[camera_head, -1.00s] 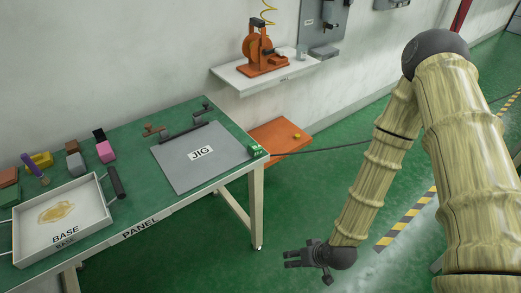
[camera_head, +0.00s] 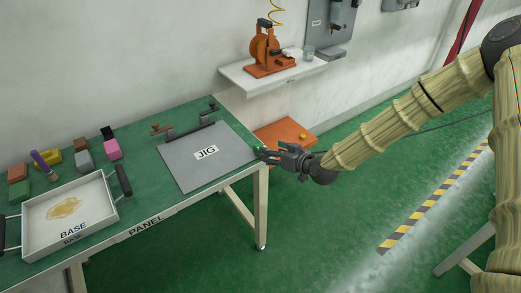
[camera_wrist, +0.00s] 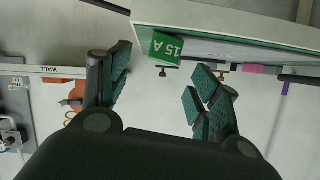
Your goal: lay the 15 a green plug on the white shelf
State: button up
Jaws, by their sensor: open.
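The green plug, marked 15 A in the wrist view (camera_wrist: 166,47), sits at the edge of the green table. In the head view it is a small green bit (camera_head: 261,149) at the table's right corner, partly hidden by my gripper (camera_head: 270,154). My gripper is open and empty there. In the wrist view the plug shows between and beyond the two spread fingers (camera_wrist: 160,72), with no contact visible. The white shelf (camera_head: 236,74) is on the wall behind, above the table's right end. A wall shelf edge marked WALL also shows in the wrist view (camera_wrist: 62,71).
A grey JIG plate (camera_head: 195,165) lies beside the plug. A BASE tray (camera_head: 108,210) and several coloured blocks are at left. An orange surface (camera_head: 283,134) is below the shelf.

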jog(key=shift+p+x, duration=0.75)
jog(key=shift+x, duration=2.15)
jog(key=shift+a+r, duration=0.1)
jog(key=shift+r, duration=0.05)
jog(key=c, duration=1.2)
jog(key=shift+o, duration=0.2)
jog(key=shift+r, duration=0.1)
